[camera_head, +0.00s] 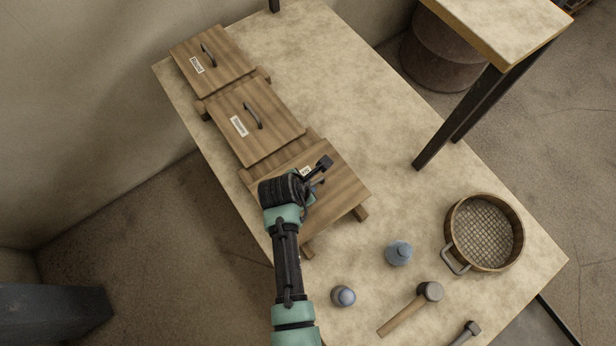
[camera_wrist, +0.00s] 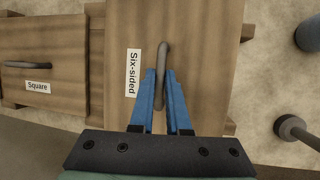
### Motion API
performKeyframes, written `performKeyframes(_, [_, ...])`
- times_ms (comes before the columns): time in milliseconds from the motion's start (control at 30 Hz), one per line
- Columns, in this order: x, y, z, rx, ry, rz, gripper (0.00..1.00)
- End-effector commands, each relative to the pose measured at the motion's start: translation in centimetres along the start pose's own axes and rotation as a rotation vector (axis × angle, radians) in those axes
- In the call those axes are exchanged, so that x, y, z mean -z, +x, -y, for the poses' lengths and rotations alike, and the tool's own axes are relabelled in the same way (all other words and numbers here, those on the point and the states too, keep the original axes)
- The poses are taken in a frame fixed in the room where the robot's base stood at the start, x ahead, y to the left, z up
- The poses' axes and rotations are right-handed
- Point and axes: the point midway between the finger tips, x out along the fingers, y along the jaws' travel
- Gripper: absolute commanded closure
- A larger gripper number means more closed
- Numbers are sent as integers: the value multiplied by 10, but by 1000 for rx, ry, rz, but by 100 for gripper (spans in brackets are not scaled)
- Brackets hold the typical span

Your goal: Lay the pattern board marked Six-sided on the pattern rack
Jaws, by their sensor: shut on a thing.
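The Six-sided pattern board (camera_head: 343,183) is a brown wooden plank with a dark bar handle. Its label reads clearly in the wrist view (camera_wrist: 133,72). My gripper (camera_wrist: 160,78) has its blue fingers on both sides of the handle (camera_wrist: 162,42), shut on it. The pattern rack (camera_head: 361,213) has wooden rails whose ends show beyond the board's edges, also in the wrist view (camera_wrist: 248,32). The board is over the near end of the rack; whether it touches the rails I cannot tell. My wrist hides part of the board in the head view.
A board marked Square (camera_wrist: 25,62) lies left of mine in the wrist view. In the head view, two boards (camera_head: 257,120) (camera_head: 211,60) lie further along.

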Motion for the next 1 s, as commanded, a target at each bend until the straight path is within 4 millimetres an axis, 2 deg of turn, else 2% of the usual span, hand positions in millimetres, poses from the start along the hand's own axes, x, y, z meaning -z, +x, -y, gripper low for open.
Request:
performKeyframes(200, [0,2,-1,-3,1,3,100])
performKeyframes(233, [1,3,1,0,0,0,82])
performKeyframes(367, [1,3,0,0,0,0,58])
performKeyframes(400, [1,3,0,0,0,0,55])
performKeyframes(733, [0,-1,0,-1,0,0,55])
performKeyframes(1000, [-3,-33,-2,-2,0,0,55])
